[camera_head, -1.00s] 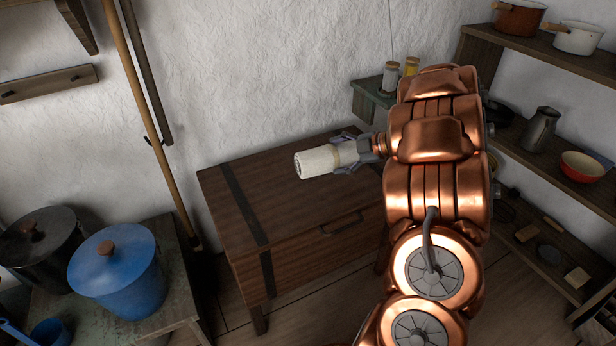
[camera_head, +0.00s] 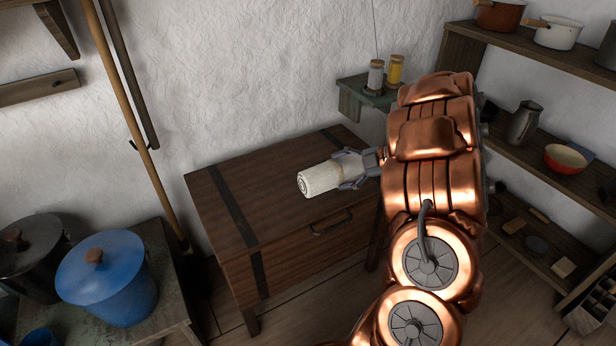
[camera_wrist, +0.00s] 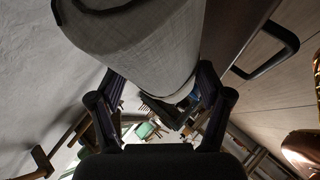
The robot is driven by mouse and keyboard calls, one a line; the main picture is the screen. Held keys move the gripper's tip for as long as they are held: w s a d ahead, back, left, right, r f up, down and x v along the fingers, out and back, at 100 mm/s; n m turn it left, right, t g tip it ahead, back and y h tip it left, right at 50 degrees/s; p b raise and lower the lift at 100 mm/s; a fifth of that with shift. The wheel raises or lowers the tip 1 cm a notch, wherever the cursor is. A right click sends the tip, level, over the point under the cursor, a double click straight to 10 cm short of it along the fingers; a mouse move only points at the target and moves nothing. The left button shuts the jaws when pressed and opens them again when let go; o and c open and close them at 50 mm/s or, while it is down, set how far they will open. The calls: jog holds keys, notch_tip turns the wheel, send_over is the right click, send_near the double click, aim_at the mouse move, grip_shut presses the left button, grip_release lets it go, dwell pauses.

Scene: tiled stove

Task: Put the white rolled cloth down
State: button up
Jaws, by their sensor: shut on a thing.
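The white rolled cloth (camera_head: 318,178) is held lengthwise in my gripper (camera_head: 352,168), its rolled end pointing left in the head view. My gripper is shut around the cloth's right part. The cloth appears over the top of the dark wooden chest (camera_head: 285,150); I cannot tell whether it touches the lid. In the wrist view the cloth (camera_wrist: 140,45) fills the upper middle, between the two fingers of my gripper (camera_wrist: 160,95).
A small green shelf (camera_head: 352,93) with two jars is on the wall behind the chest. A blue pot (camera_head: 110,280) and a black pot (camera_head: 30,255) stand at left. Wooden shelves (camera_head: 560,60) with pots and a red bowl (camera_head: 566,158) are at right. The chest's left top is clear.

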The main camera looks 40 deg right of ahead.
jog(key=w+a, duration=0.1)
jog(key=w, duration=0.1)
jog(key=w+a+b, duration=0.1)
jog(key=w+a, duration=0.1)
jog(key=w, duration=0.1)
jog(key=w+a+f, duration=0.1)
jog(key=w+a, duration=0.1)
jog(key=w, duration=0.1)
jog(key=shift+w+b, duration=0.1)
jog(key=shift+b, duration=0.25)
jog(key=shift+f+b, duration=0.65)
jog(key=shift+f, duration=1)
jog(key=shift+f, duration=0.1)
jog(key=o, duration=1.4)
jog(key=shift+s+d+r, duration=0.25)
jog(key=shift+s+r, duration=0.05)
jog(key=p+v, duration=0.3)
jog(key=v, duration=0.8)
jog(key=shift+r, duration=0.1)
